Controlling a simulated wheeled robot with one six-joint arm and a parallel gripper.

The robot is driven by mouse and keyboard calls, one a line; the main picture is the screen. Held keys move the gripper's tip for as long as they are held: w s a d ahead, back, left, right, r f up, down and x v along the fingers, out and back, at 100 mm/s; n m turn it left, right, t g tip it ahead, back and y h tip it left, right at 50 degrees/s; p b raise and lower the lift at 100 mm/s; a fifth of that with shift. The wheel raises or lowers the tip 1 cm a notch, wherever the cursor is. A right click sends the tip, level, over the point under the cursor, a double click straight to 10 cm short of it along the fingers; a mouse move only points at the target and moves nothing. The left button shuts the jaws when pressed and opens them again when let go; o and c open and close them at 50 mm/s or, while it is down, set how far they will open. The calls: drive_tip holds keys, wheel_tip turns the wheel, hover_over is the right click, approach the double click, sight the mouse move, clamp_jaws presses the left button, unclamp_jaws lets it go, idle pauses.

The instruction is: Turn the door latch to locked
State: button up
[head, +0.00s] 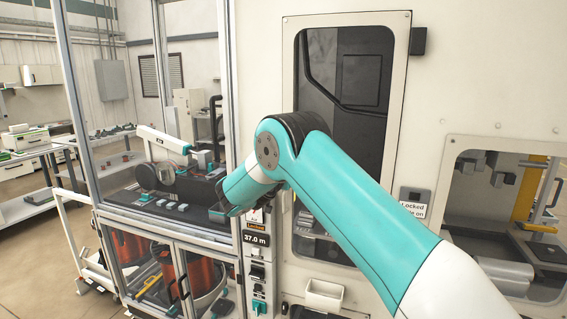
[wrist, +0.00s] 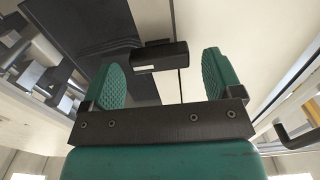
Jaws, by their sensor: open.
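My gripper (head: 224,211) is at the left of the head view, in front of the cream machine front beside the glass enclosure. In the wrist view my gripper (wrist: 163,74) shows two green ribbed fingers held wide apart. A black block (wrist: 160,55) with a small white label shows in the gap between them, apart from both fingers. It looks like the door latch, but I cannot tell which way it is turned. In the head view my gripper and arm hide that spot.
The glass enclosure (head: 232,90) stands at the left, with copper-coloured spools (head: 173,262) below. A sign with "Locked" (head: 415,204) is right of the framed dark window (head: 350,90). A white bin (head: 323,294) hangs low.

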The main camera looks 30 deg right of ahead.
drive_tip(key=shift+w+d, duration=0.15)
drive_tip(key=shift+d, duration=0.1)
drive_tip(key=c, duration=0.9)
